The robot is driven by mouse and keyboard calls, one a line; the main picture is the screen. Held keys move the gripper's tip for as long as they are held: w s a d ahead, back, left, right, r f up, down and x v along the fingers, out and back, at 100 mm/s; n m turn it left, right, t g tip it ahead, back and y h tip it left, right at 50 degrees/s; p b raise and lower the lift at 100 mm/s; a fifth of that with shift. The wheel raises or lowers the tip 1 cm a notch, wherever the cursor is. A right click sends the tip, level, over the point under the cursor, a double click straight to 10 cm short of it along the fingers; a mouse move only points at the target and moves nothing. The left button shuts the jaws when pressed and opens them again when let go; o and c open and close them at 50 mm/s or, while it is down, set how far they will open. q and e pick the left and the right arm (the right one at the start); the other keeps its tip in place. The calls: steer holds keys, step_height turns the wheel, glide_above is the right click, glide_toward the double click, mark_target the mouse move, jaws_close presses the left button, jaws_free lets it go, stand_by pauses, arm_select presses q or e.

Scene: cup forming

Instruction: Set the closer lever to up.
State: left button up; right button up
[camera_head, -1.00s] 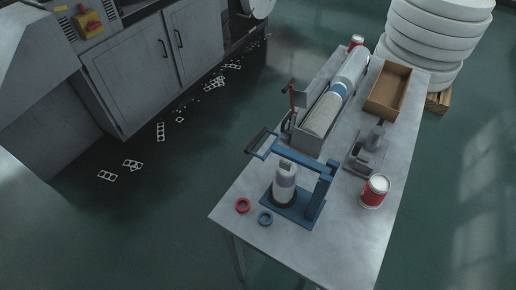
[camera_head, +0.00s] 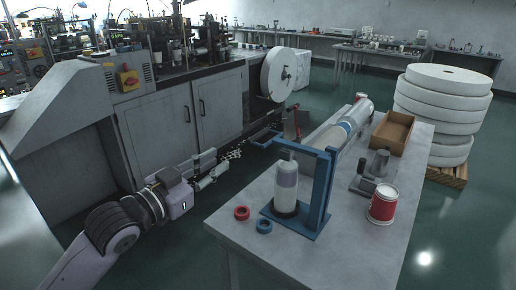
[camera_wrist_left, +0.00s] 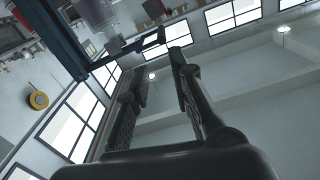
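The closer is a blue frame (camera_head: 324,186) on a blue base plate near the front of the table. Its blue lever ends in a dark crossbar handle (camera_head: 262,136), which sticks out to the left at about the height of the frame top. A pale bottle (camera_head: 286,190) stands upright under the lever. My left gripper (camera_head: 219,164) is open and empty, left of the handle and apart from it. In the left wrist view its fingers (camera_wrist_left: 158,62) have a clear gap, and the blue lever (camera_wrist_left: 60,40) passes at the upper left. My right gripper is not in view.
Red (camera_head: 242,213) and blue (camera_head: 264,226) rings lie at the table's front left. A red-and-white can (camera_head: 382,204), a grey device (camera_head: 375,172), a long cylinder (camera_head: 330,134) and an open box (camera_head: 394,130) occupy the right and back. Grey cabinets (camera_head: 160,138) stand behind my left arm.

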arm_select(q)
steer(key=p, duration=0.1)
glide_toward(259, 133)
steer(key=x, duration=0.3)
steer(key=p+x, duration=0.1)
steer(key=x, duration=0.2)
steer(key=p+x, duration=0.1)
steer(key=x, duration=0.3)
steer(key=shift+f, duration=0.4)
steer(key=shift+w, duration=0.1)
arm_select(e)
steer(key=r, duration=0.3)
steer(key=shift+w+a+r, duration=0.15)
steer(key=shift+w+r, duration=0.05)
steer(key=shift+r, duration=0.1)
arm_select(q)
steer(key=shift+c, duration=0.2)
jaws_close()
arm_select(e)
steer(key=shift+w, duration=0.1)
